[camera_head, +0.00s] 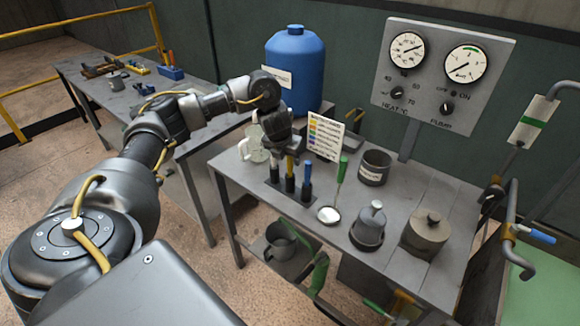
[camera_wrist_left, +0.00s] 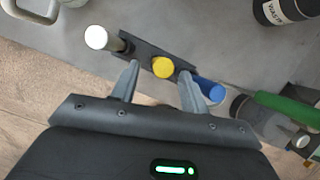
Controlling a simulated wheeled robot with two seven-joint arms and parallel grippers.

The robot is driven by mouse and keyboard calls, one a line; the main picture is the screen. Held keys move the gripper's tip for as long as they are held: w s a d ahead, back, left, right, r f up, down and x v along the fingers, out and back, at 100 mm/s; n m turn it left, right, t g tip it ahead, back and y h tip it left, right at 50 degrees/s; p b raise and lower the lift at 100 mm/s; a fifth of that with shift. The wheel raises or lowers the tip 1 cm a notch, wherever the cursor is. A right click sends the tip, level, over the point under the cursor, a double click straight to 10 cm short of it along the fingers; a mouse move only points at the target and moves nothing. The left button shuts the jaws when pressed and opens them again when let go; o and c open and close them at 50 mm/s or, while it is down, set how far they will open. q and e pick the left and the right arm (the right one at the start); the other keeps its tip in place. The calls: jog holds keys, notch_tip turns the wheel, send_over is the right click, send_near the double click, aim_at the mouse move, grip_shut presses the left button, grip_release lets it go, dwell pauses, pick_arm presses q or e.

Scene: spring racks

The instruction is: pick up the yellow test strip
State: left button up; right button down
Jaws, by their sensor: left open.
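The yellow test strip (camera_head: 290,168) stands upright in a dark rack (camera_wrist_left: 130,42), between a white-topped strip (camera_head: 275,168) and a blue strip (camera_head: 307,177). In the left wrist view its round yellow top (camera_wrist_left: 162,67) shows end-on, between and just beyond the two fingertips. My left gripper (camera_wrist_left: 160,76) is open and empty, with one finger on each side of the yellow top. In the head view the left gripper (camera_head: 284,146) is just above the strips, with its fingers partly hard to make out. My right gripper is not in view.
A colour chart (camera_head: 325,136) stands behind the strips. A green-handled tool (camera_head: 340,172), a grey pot (camera_head: 374,167) and lidded vessels stand to the right. The table's front edge is close.

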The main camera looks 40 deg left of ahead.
pick_arm(q)
jog(key=x, duration=0.5)
jog(key=shift+s, duration=0.1)
jog(key=shift+r, duration=0.1)
jog(key=shift+c, duration=0.6)
jog(key=c, duration=0.9)
jog(key=shift+o, duration=0.2)
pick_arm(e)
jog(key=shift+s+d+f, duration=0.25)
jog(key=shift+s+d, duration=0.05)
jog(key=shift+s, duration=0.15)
pick_arm(q)
jog(key=shift+r, duration=0.1)
